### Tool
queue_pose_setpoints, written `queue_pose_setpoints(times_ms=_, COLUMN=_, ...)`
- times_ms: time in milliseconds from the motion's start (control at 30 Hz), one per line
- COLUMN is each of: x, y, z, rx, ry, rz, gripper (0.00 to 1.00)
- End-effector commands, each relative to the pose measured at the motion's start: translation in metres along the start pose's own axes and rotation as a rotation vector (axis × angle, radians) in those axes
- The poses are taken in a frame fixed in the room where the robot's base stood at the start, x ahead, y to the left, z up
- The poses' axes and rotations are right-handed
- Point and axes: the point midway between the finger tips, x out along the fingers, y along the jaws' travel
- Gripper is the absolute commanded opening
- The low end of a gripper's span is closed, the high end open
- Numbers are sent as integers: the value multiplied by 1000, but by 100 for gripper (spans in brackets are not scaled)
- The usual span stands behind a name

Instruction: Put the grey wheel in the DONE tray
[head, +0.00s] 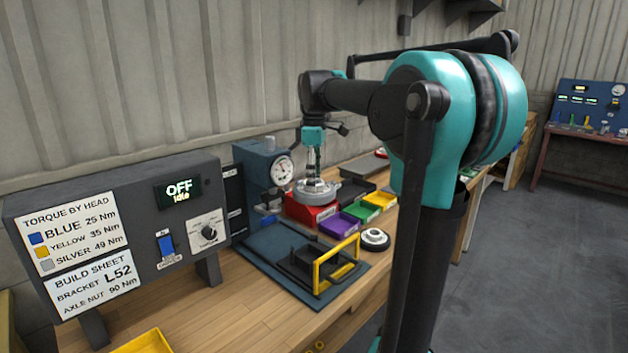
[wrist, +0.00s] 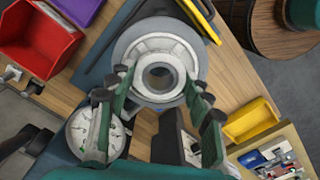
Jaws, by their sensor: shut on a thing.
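The grey wheel (head: 316,191) is a round metal piece with a central hole. In the head view it appears in front of the gauge press, overlapping the red bin. My gripper (head: 314,176) points down and is shut on it. No DONE label is readable, so I cannot tell which tray is the DONE tray.
Red (head: 303,212), purple (head: 339,226), green and yellow bins line the bench. A yellow-framed fixture (head: 335,262) sits on a dark mat beside another, black-rimmed wheel (head: 374,239). A control box (head: 128,232) stands left.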

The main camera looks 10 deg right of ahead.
Motion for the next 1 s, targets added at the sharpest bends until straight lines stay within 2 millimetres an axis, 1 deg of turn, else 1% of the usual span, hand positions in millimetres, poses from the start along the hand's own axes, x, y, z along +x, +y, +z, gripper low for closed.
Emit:
queue_pose_setpoints(times_ms=167, x=-4, y=0, z=0, rx=0, ry=0, rz=0, gripper=7)
queue_pose_setpoints(times_ms=667, x=-29, y=0, z=0, rx=0, ry=0, rz=0, gripper=7)
queue_pose_setpoints(times_ms=1000, x=-30, y=0, z=0, rx=1, ry=0, rz=0, gripper=7)
